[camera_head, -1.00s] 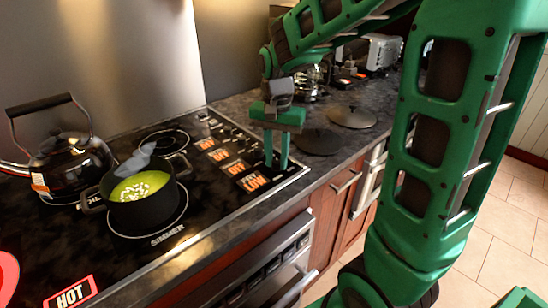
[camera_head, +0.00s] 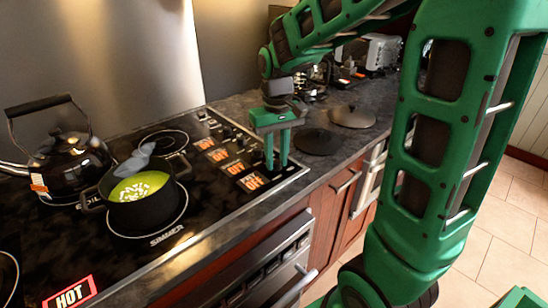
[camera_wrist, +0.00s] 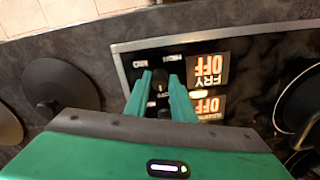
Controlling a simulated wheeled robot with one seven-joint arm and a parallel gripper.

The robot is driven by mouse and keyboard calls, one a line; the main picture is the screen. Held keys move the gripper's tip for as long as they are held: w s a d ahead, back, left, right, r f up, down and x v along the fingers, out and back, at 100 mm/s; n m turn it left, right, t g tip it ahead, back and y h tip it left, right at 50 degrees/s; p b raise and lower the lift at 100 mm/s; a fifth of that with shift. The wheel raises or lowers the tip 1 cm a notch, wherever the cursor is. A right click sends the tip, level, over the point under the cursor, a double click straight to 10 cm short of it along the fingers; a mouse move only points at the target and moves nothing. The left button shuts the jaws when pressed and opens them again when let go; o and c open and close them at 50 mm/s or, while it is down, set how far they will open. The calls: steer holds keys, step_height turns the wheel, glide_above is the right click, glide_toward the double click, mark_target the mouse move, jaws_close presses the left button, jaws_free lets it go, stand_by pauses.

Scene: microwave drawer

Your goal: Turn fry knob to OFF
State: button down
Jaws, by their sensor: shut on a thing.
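The fry knob (camera_wrist: 160,82) is a small dark knob at the end of the stove's control strip. The labels around it are partly hidden by my fingers. My gripper (camera_head: 277,165) points down over the front right of the stove. In the wrist view my gripper (camera_wrist: 162,80) has its two green fingers shut on the knob, one on each side. The fry display (camera_wrist: 208,68) beside the knob reads "FRY OFF". It also shows in the head view as a lit display (camera_head: 254,182) reading OFF.
A black pot (camera_head: 143,204) of green soup and a dark kettle (camera_head: 70,160) stand on the stove left of my gripper. Two round lids (camera_head: 352,116) lie on the counter to its right. A HOT sign (camera_head: 70,295) glows at the front left.

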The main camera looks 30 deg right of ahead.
mark_target(276, 161)
steer(key=shift+w+r+n, duration=0.15)
steer(key=shift+w+n, duration=0.05)
steer(key=shift+n, duration=0.1)
steer(key=c, duration=1.5)
jaws_free()
steer(key=shift+s, duration=0.1)
step_height(276, 161, up, 11)
steer(key=shift+f, duration=0.2)
steer(key=s+d+f+m, duration=0.2)
steer(key=s+d+f, duration=0.1)
steer(key=s, duration=0.4)
steer(key=s+d+f+m, duration=0.2)
steer(key=s+d+f, duration=0.1)
steer(key=s, duration=0.5)
steer(key=s+d+f+m, duration=0.2)
steer(key=s+d+f, duration=0.1)
steer(key=s, duration=0.5)
steer(key=shift+s+f, duration=0.25)
steer(key=shift+f, duration=0.3)
